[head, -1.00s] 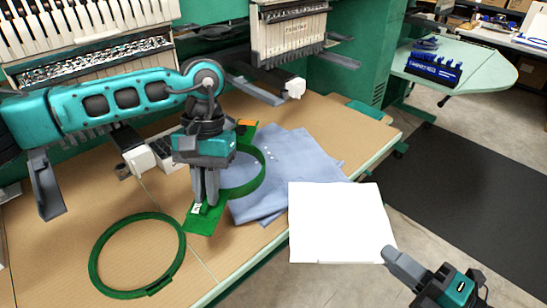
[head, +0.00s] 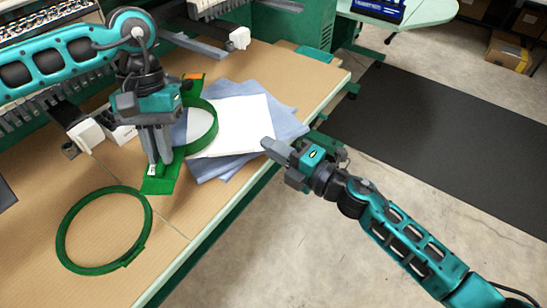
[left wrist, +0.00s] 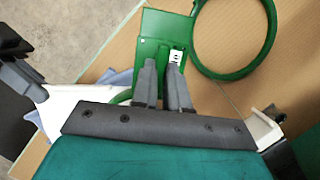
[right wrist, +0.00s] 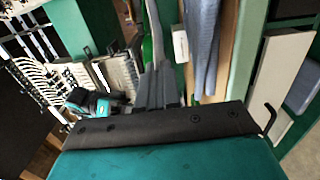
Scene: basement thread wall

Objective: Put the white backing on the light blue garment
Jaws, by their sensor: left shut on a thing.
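The white backing (head: 240,125) lies over the light blue garment (head: 287,122), whose corners show around it on the table. My left gripper (head: 161,160) is shut on the green bracket (head: 158,183) of a hoop (head: 211,130). This hoop's ring overlaps the backing's left part, and white shows inside it. The bracket also fills the top of the left wrist view (left wrist: 160,35). My right gripper (head: 268,146) is at the backing's right corner. Its fingers look close together in the right wrist view (right wrist: 158,85), but whether they pinch the sheet is unclear.
A loose green hoop (head: 68,245) lies flat on the tan table (head: 160,230) at the front left. The embroidery machine (head: 75,20) stands behind, with white-tipped arms (head: 238,38) reaching over the table. A dark mat (head: 440,130) covers the floor at right.

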